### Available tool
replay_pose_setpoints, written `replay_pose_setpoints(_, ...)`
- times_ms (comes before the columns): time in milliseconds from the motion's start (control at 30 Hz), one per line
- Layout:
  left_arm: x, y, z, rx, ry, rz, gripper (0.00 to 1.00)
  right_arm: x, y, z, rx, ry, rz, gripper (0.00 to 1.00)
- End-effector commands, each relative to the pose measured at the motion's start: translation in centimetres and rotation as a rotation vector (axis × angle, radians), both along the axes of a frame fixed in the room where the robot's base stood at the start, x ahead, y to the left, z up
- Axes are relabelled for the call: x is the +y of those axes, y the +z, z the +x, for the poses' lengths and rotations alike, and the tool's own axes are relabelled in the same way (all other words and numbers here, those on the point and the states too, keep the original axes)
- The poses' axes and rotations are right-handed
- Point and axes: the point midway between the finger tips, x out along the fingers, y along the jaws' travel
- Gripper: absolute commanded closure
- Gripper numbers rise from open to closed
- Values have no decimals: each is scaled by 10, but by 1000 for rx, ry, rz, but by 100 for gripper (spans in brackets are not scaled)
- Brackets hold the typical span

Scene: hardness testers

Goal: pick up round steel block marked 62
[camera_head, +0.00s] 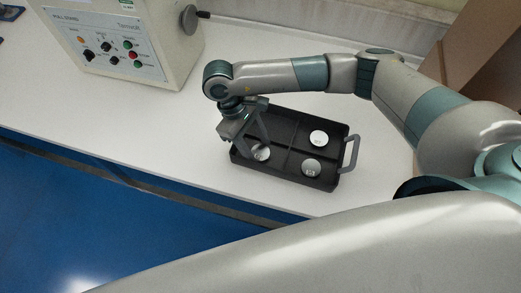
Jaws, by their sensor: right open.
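A black tray (285,178) with dividers holds three round steel blocks. One block (261,153) lies in the near-left compartment, one (311,168) in the near-right compartment and one (318,138) in the far-right compartment. They carry small dark marks, too small to read, so I cannot tell which is marked 62. My right gripper (257,146) comes in from the right and points down over the left part of the tray. It is open, its fingers close above or beside the near-left block, partly hiding it. I cannot tell whether they touch it. My left gripper is not in view.
A beige hardness tester (125,45) with buttons and a dark knob stands at the back left. The tray has a grey handle (350,153) at its right end. The white tabletop (130,115) is clear left of the tray. A brown box-like thing (480,50) stands at the right.

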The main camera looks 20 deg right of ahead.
Motion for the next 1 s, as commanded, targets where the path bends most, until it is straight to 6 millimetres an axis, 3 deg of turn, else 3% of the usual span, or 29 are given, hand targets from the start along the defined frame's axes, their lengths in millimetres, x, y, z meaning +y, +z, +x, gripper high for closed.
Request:
replay_pose_setpoints(400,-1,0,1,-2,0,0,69,0,0,0,-1,0,-1,52)
replay_pose_setpoints(567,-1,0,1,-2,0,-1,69,0,0,0,-1,0,-1,88)
replay_pose_setpoints(1000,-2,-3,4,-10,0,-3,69,0,5,1,-3,2,1,88)
